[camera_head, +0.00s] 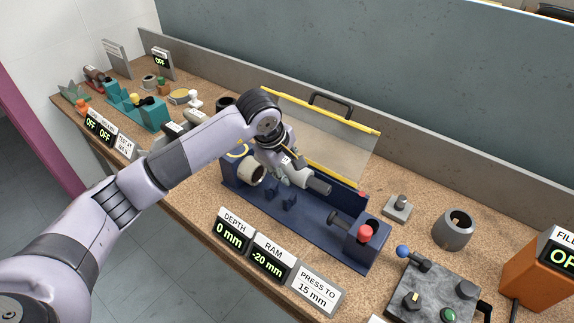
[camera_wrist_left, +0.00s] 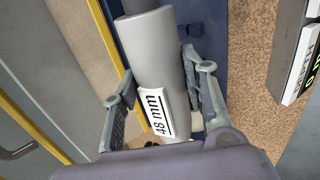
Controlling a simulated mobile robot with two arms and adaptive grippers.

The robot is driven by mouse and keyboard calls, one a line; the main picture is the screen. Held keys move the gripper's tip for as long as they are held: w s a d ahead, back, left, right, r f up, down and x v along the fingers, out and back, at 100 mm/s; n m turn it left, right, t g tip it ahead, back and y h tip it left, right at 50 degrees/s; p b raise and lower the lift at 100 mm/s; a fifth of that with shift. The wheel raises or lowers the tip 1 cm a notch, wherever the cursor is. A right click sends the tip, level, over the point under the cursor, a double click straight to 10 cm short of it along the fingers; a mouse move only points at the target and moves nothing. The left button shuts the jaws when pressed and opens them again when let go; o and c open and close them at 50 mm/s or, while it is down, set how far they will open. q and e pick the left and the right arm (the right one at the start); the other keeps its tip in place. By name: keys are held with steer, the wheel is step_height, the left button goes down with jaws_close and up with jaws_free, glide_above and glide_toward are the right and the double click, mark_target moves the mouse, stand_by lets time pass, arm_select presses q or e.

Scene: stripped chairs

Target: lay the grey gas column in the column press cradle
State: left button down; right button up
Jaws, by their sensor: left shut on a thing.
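My left gripper (camera_head: 290,177) is over the blue column press (camera_head: 312,222), shut on the grey gas column (camera_head: 317,186). In the left wrist view, the column (camera_wrist_left: 157,55) lies between the two fingers (camera_wrist_left: 162,95), with a white "48 mm" label on its side and a thinner dark rod at its far end. The dark blue cradle supports (camera_head: 288,200) stand on the press bed just in front of and below the column. I cannot tell whether the column touches them. The arm hides part of the column. My right gripper is not in view.
A raised clear guard with yellow edges (camera_head: 318,128) stands behind the press. A pale ring (camera_head: 251,172) is at its left end, and a red-topped block (camera_head: 365,233) at its right. Depth and ram displays (camera_head: 234,229) line the front. A dark plate with knobs (camera_head: 432,293) lies right.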

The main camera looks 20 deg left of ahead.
arm_select(q)
steer(key=shift+f+b, duration=3)
steer(key=shift+f, duration=0.45)
steer(key=shift+f+b, duration=0.35)
steer(key=shift+f, duration=0.05)
steer(key=shift+f, duration=0.25)
